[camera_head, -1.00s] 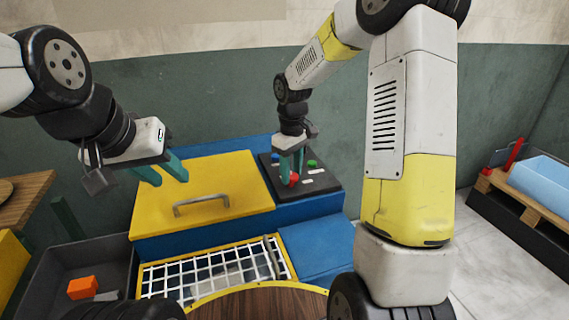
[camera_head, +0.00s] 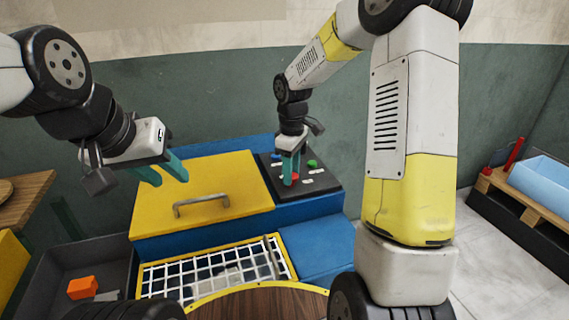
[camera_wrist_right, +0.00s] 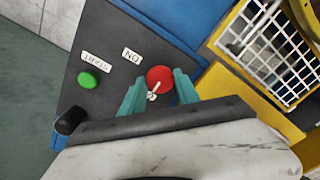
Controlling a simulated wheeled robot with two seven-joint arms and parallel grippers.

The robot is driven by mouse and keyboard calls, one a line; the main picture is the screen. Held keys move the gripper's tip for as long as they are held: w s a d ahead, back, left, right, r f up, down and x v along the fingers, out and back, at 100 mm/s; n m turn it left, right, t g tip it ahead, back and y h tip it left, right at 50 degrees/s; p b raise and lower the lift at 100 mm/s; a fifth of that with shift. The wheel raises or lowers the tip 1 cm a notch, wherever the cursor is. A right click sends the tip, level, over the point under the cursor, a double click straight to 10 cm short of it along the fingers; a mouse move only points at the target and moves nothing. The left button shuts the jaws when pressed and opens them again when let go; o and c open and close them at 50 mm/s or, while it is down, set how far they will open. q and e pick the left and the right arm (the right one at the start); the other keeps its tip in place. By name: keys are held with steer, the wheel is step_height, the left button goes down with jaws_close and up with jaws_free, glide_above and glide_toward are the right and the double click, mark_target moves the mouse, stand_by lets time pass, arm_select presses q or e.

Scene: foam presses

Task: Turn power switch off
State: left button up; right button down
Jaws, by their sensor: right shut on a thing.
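The power switch is a red round knob (camera_head: 295,176) on the dark control panel (camera_head: 326,187). In the right wrist view the red knob (camera_wrist_right: 160,77) carries a white pointer, and an ON label (camera_wrist_right: 132,55) is beside it. My right gripper (camera_head: 291,180) points down at the panel. Its teal fingers (camera_wrist_right: 158,92) are on either side of the switch, shut on it, and hide part of it. My left gripper (camera_head: 165,174) is open and empty, left of the panel above the yellow lid's left part.
A green button (camera_wrist_right: 87,80) marked START and a black knob (camera_wrist_right: 70,121) are near the switch. The yellow lid (camera_head: 235,180) has a metal handle. A grey bin (camera_head: 60,264) with an orange block stands at lower left.

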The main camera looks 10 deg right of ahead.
steer(key=c, duration=0.9)
jaws_free()
steer(key=shift+r, duration=0.15)
step_height(320, 180, up, 8)
steer(key=shift+f, duration=0.2)
steer(key=shift+s+r, duration=0.15)
steer(key=shift+r, duration=0.1)
steer(key=s+d+r+m+t+y, duration=0.1)
steer(key=s+r+m+t, duration=0.2)
steer(key=s, duration=0.8)
steer(key=s+d+r+m+t+y, duration=0.1)
steer(key=s+r+m+t, duration=0.2)
steer(key=s+r+m, duration=0.3)
steer(key=s+m, duration=0.1)
steer(key=s, duration=0.4)
steer(key=shift+s+d+m, duration=0.35)
steer(key=shift+m, duration=0.05)
